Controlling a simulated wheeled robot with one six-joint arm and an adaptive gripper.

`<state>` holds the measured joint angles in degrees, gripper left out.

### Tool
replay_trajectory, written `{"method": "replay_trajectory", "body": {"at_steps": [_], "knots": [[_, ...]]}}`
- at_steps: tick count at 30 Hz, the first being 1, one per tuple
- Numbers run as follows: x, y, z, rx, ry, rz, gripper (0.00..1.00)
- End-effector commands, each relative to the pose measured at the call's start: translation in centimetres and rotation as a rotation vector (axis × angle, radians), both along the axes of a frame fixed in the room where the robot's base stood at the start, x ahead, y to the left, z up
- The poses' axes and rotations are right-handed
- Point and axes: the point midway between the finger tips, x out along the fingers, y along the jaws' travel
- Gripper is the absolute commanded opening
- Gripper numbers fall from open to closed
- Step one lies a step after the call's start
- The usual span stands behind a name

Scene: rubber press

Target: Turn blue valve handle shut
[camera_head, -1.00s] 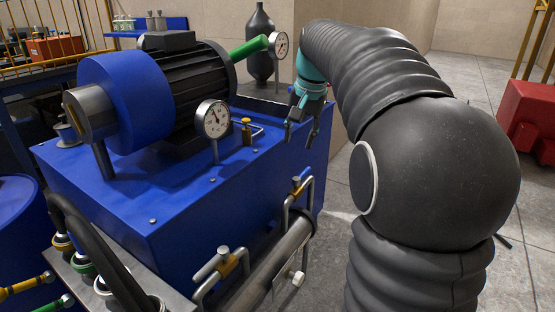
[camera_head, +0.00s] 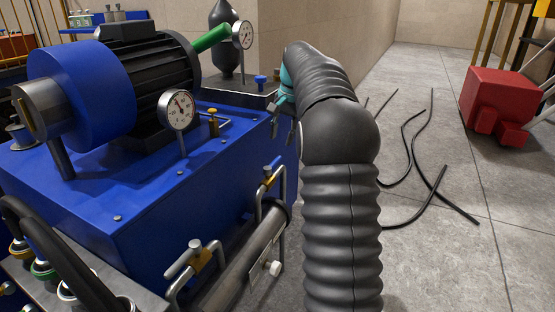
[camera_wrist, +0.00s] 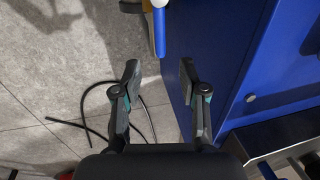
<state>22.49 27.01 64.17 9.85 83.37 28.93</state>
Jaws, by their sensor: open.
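The blue valve handle (camera_wrist: 159,32) shows as a narrow upright bar at the top of the wrist view, beside a yellow valve body. It lies beyond my fingertips, in line with the gap between them, apart from both. In the head view the blue handle (camera_head: 276,160) is a small piece on the brass valve at the side of the blue tank. My gripper (camera_wrist: 160,70) is open and empty. In the head view my gripper (camera_head: 282,130) points down beside the tank's right edge, partly hidden by my arm.
The blue tank (camera_head: 120,200) carries a motor (camera_head: 140,75) and a pressure gauge (camera_head: 178,110). A second valve (camera_head: 195,260) and a steel cylinder (camera_head: 240,265) stand in front. Black cables (camera_head: 445,195) lie on the floor at right, near a red block (camera_head: 498,100). Floor right is mostly open.

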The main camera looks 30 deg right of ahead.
Motion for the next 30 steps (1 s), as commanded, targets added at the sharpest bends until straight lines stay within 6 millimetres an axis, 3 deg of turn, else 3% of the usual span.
{"method": "replay_trajectory", "body": {"at_steps": [6,12,26,30], "knots": [[0.6,0.5,-4.2,0.001,0.002,0.0,0.42],[1.0,0.8,-6.7,0.0,0.0,0.001,0.42],[1.2,1.0,-7.8,-0.001,-0.001,0.001,0.42],[1.2,1.0,-7.8,-0.001,-0.001,0.001,0.12]]}}
